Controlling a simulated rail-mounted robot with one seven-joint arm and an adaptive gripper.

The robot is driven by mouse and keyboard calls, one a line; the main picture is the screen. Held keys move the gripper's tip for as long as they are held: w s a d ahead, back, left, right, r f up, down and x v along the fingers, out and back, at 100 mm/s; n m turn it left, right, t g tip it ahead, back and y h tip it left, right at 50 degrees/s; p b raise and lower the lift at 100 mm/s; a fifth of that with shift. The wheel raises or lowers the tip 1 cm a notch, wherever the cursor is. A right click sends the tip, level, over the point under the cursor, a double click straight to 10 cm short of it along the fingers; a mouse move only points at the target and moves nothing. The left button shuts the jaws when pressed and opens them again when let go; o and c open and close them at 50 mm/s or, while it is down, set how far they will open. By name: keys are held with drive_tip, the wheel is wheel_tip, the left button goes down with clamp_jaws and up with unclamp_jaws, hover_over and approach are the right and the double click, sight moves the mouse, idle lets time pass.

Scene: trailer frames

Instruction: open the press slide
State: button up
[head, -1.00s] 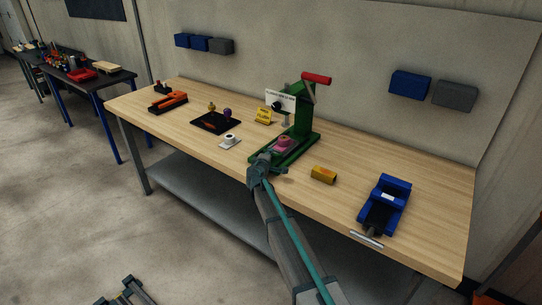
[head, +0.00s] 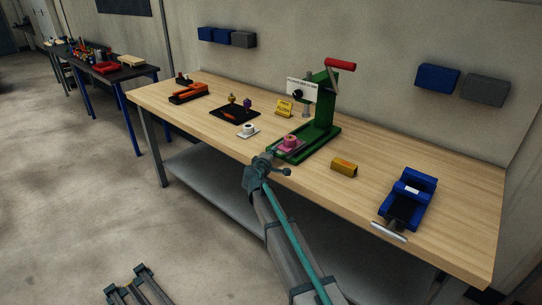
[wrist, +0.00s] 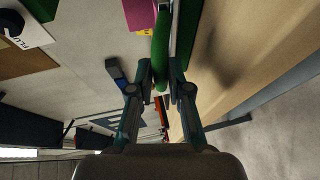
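The green press (head: 322,118) stands on the wooden table, with a red-ended lever (head: 341,64) at its top. A pink block with a round ring on it (head: 291,142) sits low at the front of the press, close to the front end of the green base. It also shows at the top of the wrist view (wrist: 140,14). My gripper (head: 262,160) is at the table's front edge, right at the front of the press. In the wrist view my fingers (wrist: 161,70) close around a green handle (wrist: 160,45). The handle is hidden in the head view.
A white cup on a plate (head: 249,131) and a black tray (head: 234,116) lie left of the press. A yellow block (head: 344,167) and a blue vise (head: 408,198) lie to its right. The table between block and vise is clear.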

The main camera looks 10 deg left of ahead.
idle(0.3)
drive_tip(key=v, duration=1.2)
drive_tip(key=s+d+f+m+g, duration=0.35)
drive_tip(key=s+d+f, duration=0.35)
drive_tip(key=f, duration=0.4)
drive_tip(key=s+d+f+m+g+h, duration=0.1)
drive_tip(key=s+d+f+m+g, duration=0.1)
drive_tip(key=s+d+f+g, duration=0.65)
drive_tip(key=s+d+f+m, duration=0.35)
drive_tip(key=s+f, duration=0.25)
drive_tip(key=f, duration=0.7)
drive_tip(key=s+d+f+m+g+y, duration=0.1)
drive_tip(key=s+d+f, duration=0.4)
drive_tip(key=s, duration=0.8)
drive_tip(key=s+d+f+m+g+y, duration=0.1)
drive_tip(key=s+d+f+m+g, duration=0.2)
drive_tip(key=s, duration=0.9)
drive_tip(key=s+d+f+m+g+y, duration=0.1)
drive_tip(key=s+d+f+g, duration=0.5)
drive_tip(key=s, duration=0.7)
wheel_tip(320, 180, down, 2)
drive_tip(key=shift+s+d+f+m+g+y, duration=0.1)
drive_tip(key=shift+s+d+m+g+y, duration=0.25)
drive_tip(key=shift+m, duration=0.35)
